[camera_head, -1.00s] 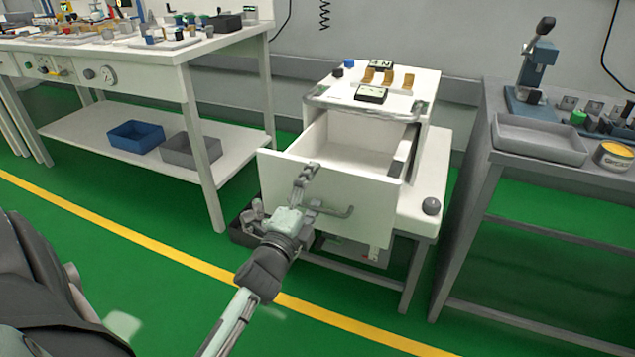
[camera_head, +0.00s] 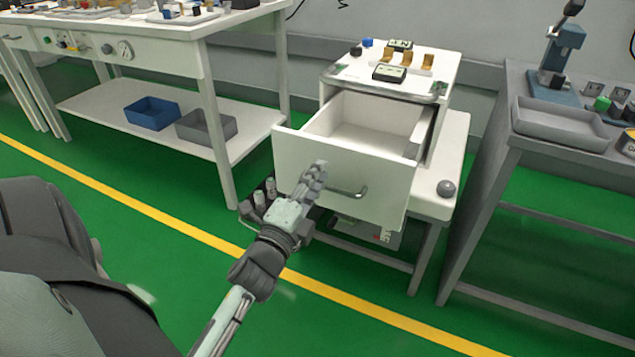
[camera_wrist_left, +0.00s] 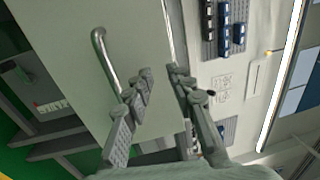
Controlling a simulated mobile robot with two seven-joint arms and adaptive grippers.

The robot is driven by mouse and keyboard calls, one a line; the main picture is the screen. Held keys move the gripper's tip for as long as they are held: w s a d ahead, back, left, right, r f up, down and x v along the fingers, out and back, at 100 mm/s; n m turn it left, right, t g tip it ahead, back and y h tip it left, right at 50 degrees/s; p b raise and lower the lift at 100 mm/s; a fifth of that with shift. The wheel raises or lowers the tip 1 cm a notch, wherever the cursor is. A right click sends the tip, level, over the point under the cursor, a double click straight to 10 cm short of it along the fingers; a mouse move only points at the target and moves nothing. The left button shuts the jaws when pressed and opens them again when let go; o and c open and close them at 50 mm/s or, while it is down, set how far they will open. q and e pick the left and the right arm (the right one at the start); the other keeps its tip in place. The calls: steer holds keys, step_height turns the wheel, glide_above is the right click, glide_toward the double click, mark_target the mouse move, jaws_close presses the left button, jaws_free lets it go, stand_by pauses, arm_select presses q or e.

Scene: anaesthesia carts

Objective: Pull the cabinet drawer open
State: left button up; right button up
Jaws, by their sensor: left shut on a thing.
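The white cabinet (camera_head: 455,138) has its drawer (camera_head: 345,167) pulled well out, and the empty-looking inside shows. A grey bar handle (camera_head: 350,193) is on the drawer front; it also shows in the left wrist view (camera_wrist_left: 104,55). My left gripper (camera_head: 317,172) is at the left end of this handle, in front of the drawer front. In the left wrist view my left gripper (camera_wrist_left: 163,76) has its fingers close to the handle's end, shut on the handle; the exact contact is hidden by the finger. My right gripper is not in view.
A white workbench (camera_head: 215,100) with a lower shelf holding a blue bin (camera_head: 152,113) and a grey bin (camera_head: 207,127) stands left. A grey table (camera_head: 510,165) stands close on the right. Small items sit on the cabinet top.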

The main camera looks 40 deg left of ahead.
arm_select(q)
steer(key=shift+f, duration=0.45)
steer(key=shift+f, duration=0.1)
